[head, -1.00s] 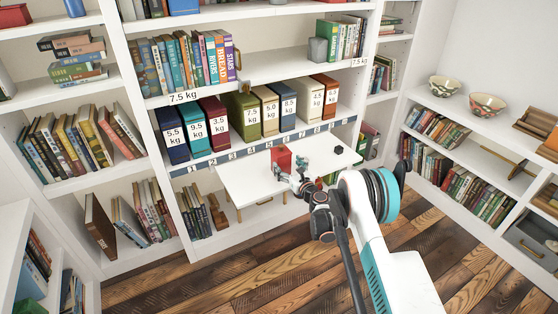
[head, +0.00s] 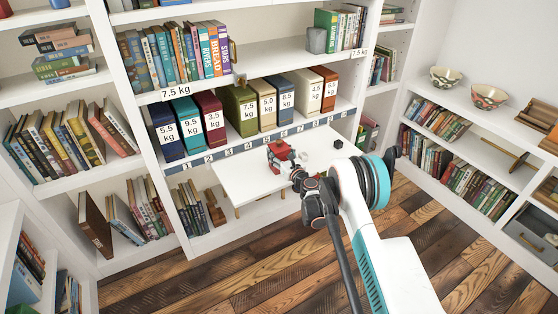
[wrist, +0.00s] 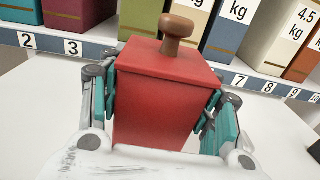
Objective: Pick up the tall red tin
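The tall red tin (head: 281,151) stands on the white pull-out board in front of the shelf. In the wrist view the red tin (wrist: 160,98) fills the middle, upright, with a brown knob on its lid. My gripper (wrist: 160,112) has one teal-padded finger on each side of the tin. The pads lie right along its two sides; I cannot tell whether they press on it. In the head view my gripper (head: 290,162) is at the tin's near side and partly hides it. The tin's lower part is hidden.
A row of several labelled tins (head: 240,110) stands on the shelf behind, above a numbered strip. A small dark cube (head: 338,143) lies to the right on the white board (head: 246,184). The board's left part is clear.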

